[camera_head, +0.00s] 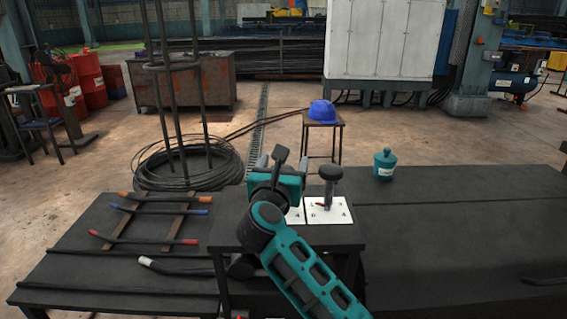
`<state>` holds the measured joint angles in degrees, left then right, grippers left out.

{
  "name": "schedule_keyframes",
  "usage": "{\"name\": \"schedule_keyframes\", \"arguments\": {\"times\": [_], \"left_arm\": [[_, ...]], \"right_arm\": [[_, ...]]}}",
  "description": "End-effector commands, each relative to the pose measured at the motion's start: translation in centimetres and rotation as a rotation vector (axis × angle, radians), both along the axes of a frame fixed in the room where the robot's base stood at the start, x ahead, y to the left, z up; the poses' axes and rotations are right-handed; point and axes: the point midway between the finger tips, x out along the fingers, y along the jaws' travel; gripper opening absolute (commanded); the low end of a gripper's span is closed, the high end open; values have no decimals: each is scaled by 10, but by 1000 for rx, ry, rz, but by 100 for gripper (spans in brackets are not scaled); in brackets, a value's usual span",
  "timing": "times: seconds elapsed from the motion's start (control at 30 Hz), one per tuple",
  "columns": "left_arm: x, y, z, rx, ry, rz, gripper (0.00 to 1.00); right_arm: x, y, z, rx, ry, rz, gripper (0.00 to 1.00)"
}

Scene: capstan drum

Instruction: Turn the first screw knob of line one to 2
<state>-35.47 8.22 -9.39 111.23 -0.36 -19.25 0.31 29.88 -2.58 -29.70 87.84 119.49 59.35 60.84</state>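Two white plates with printed figures lie side by side on a small dark stand. The right plate (338,211) is mostly clear and carries a dark screw knob (330,174) on an upright stem, with a small red mark near its foot. The left plate (296,214) is largely hidden behind my teal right arm, which comes in from the bottom right. My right gripper (282,165) is over the left plate. A dark, tilted knob-like part (280,156) shows between its grey finger parts; the hold is unclear. My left gripper is not in view.
Several rods with coloured ends lie on a low dark table (60,268) at the left. A teal lidded pot (384,164) stands on the dark table (450,235) at the right, which is mostly clear. A blue helmet (322,110) rests on a stool behind.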

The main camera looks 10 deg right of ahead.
Motion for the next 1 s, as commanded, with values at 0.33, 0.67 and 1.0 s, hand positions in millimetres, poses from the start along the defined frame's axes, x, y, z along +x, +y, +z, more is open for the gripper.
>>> {"name": "schedule_keyframes", "arguments": {"times": [0.33, 0.67, 1.0], "left_arm": [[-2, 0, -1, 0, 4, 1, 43], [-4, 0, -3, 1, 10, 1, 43], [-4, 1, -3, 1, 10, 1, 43]], "right_arm": [[0, 0, 0, 0, -1, -1, 58], [0, 0, 0, -1, -1, -1, 28], [0, 0, 2, -4, -3, 0, 28]]}}
